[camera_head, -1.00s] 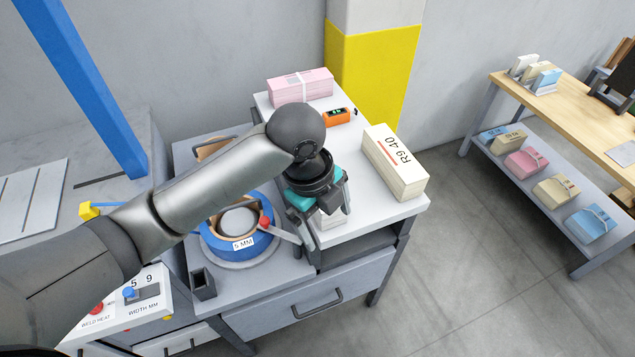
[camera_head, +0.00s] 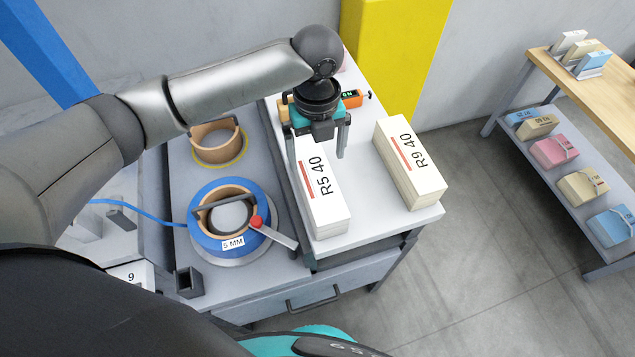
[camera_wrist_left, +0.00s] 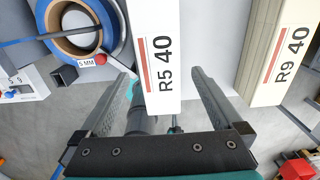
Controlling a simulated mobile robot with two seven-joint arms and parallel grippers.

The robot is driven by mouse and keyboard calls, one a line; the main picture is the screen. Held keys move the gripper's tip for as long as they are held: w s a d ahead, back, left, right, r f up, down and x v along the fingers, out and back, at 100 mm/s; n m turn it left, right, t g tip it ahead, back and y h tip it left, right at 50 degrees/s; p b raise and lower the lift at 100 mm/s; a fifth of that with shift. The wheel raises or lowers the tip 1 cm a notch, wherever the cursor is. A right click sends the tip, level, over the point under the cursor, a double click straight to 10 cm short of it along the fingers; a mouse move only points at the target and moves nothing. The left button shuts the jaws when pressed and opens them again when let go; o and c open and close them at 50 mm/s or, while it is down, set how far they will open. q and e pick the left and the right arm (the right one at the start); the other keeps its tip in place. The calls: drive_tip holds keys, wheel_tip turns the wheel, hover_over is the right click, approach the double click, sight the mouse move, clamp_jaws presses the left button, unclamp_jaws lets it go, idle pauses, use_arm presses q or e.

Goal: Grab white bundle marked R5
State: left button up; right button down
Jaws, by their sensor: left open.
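The white bundle marked R5 40 (camera_head: 327,205) lies flat on the light tabletop, its long side running away from me. My left gripper (camera_head: 317,152) is open above its far part, pointing down, with one finger on each side in the head view. In the left wrist view the bundle (camera_wrist_left: 157,35) shows between the spread fingers of the left gripper (camera_wrist_left: 163,76). I cannot tell whether either finger touches it. The gripper hides the bundle's far end in the head view. My right gripper is not in view.
A thicker cream-white bundle marked R9 40 (camera_head: 410,165) lies to the right with a gap between. A blue strap reel (camera_head: 204,220) marked 5 MM stands close on the left. An orange device (camera_head: 352,99) sits behind the gripper. A shelf table (camera_head: 590,105) stands far right.

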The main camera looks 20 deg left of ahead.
sight(317, 176)
use_arm(q)
wheel_tip(317, 176, down, 3)
drive_tip(key=shift+f, duration=0.4)
drive_tip(key=f, duration=0.3)
drive_tip(key=f+b, duration=0.1)
drive_tip(key=shift+s+d+f, duration=0.1)
drive_tip(key=shift+s+f, duration=0.1)
drive_tip(key=shift+s, duration=0.2)
drive_tip(key=shift+f, duration=0.3)
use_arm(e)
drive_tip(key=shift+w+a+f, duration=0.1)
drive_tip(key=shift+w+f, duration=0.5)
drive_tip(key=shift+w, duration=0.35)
use_arm(q)
drive_tip(key=shift+c, duration=0.2)
drive_tip(key=c, duration=0.3)
drive_tip(key=shift+r, duration=0.1)
clamp_jaws()
drive_tip(key=shift+w+r, duration=0.1)
drive_tip(key=shift+w, duration=0.05)
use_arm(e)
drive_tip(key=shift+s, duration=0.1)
